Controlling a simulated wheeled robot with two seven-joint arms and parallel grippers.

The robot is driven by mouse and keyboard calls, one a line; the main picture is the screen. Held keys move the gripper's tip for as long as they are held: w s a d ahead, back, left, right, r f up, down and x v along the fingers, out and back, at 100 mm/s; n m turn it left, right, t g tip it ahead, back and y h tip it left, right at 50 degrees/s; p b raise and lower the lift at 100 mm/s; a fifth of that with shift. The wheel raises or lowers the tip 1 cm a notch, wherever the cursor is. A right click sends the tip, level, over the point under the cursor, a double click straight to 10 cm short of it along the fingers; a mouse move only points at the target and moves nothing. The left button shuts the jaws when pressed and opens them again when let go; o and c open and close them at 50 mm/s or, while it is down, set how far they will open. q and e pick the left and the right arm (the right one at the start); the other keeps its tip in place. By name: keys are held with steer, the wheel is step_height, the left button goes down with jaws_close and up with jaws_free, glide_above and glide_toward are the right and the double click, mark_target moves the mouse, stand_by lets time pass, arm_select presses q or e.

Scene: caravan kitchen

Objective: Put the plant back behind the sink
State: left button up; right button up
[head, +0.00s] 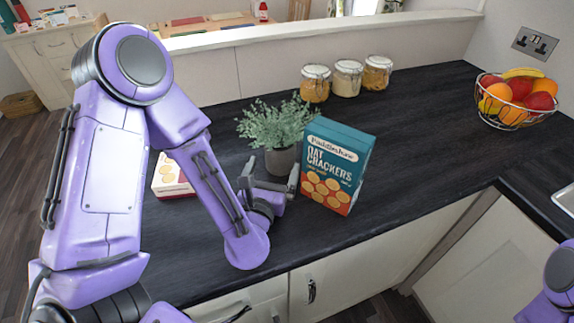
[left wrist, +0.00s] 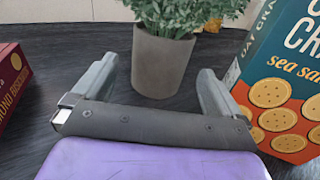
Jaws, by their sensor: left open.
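The plant has bushy grey-green leaves in a grey-brown pot and stands upright on the dark counter; in the head view its leaves (head: 277,122) show left of the cracker box. In the left wrist view its pot (left wrist: 160,64) is straight ahead, just beyond the fingertips. My left gripper (head: 269,177) is open in front of the pot, with one finger on each side of the gap in the left wrist view (left wrist: 156,82). Nothing is between the fingers. Of the sink, only a metal edge (head: 565,198) shows at the far right.
A teal oat crackers box (head: 335,165) stands close to the right of my left gripper. A smaller red and cream box (head: 171,176) is to the left, partly behind my arm. Jars (head: 347,78) stand at the back; a fruit bowl (head: 516,100) is at right. The counter between is clear.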

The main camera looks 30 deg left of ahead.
mark_target(280, 152)
arm_select(q)
steer(key=shift+w+a+f+b, duration=0.3)
steer(key=shift+w+a+b, duration=0.2)
steer(key=shift+w, duration=0.15)
steer(key=w, duration=0.1)
steer(key=w+p, duration=0.1)
steer(key=w, duration=0.1)
steer(key=w+r, duration=0.1)
steer(key=shift+w+a+p, duration=0.2)
steer(key=shift+w+p, duration=0.1)
steer(key=shift+w, duration=0.05)
steer(key=shift+w+f, duration=0.15)
steer(key=c, duration=1.4)
arm_select(e)
steer(key=shift+w+a+f, duration=0.15)
steer(key=shift+w+f, duration=0.05)
steer(key=shift+f, duration=0.2)
